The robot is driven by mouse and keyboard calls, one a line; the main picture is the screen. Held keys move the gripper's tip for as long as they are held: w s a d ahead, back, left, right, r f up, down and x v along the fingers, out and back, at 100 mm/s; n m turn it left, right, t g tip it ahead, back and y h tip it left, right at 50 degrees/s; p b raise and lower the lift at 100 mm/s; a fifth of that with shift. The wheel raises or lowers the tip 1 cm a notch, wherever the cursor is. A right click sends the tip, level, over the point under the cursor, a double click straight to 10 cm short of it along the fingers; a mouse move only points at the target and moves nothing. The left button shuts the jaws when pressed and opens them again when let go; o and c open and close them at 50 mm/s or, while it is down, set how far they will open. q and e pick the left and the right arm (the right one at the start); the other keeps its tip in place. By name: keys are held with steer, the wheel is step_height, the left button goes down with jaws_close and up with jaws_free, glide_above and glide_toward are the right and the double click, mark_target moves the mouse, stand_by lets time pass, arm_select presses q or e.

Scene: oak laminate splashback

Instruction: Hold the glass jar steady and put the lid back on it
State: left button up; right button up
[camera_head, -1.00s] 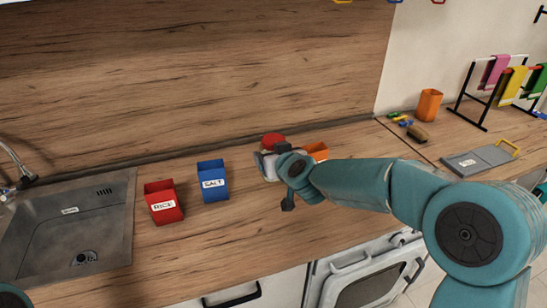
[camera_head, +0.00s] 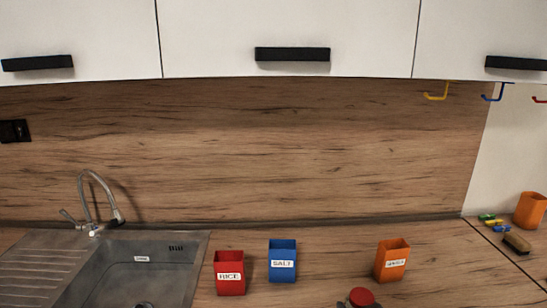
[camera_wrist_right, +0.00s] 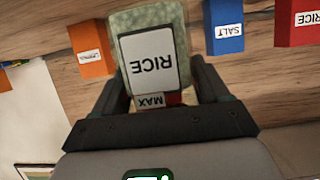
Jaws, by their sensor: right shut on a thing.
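The glass jar (camera_wrist_right: 141,20), greenish with a white RICE label, shows upside down in the right wrist view. My right gripper (camera_wrist_right: 155,75) is shut on it, a finger on either side. The red lid (camera_head: 362,297) shows at the bottom edge of the head view, with dark bits of my right gripper (camera_head: 360,304) beside it. The jar under it is cut off there. A red patch (camera_wrist_right: 173,98) shows by the MAX label in the wrist view; I cannot tell whether the lid is seated. My left gripper is not in view.
Behind the jar on the worktop stand a red RICE canister (camera_head: 230,272), a blue SALT canister (camera_head: 282,260) and an orange canister (camera_head: 392,259). A sink (camera_head: 150,262) is at left. A brush (camera_head: 517,243) and an orange cup (camera_head: 530,210) are at far right.

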steer(key=s, duration=0.1)
steer(key=s+a, duration=0.1)
steer(key=s, duration=0.2)
steer(key=shift+a+f, duration=0.15)
steer(key=shift+f, duration=0.2)
steer(key=s+a+f+n+g+y, duration=0.2)
steer(key=a+n+y, duration=0.4)
steer(key=a, duration=0.3)
steer(key=s+a+f+n+g+y, duration=0.2)
steer(key=a+n+g+y, duration=0.3)
steer(key=a, duration=0.3)
steer(key=shift+s+a+f+n+y, duration=0.25)
steer(key=shift+s+a+n+y, duration=0.15)
steer(key=shift+s+n, duration=0.25)
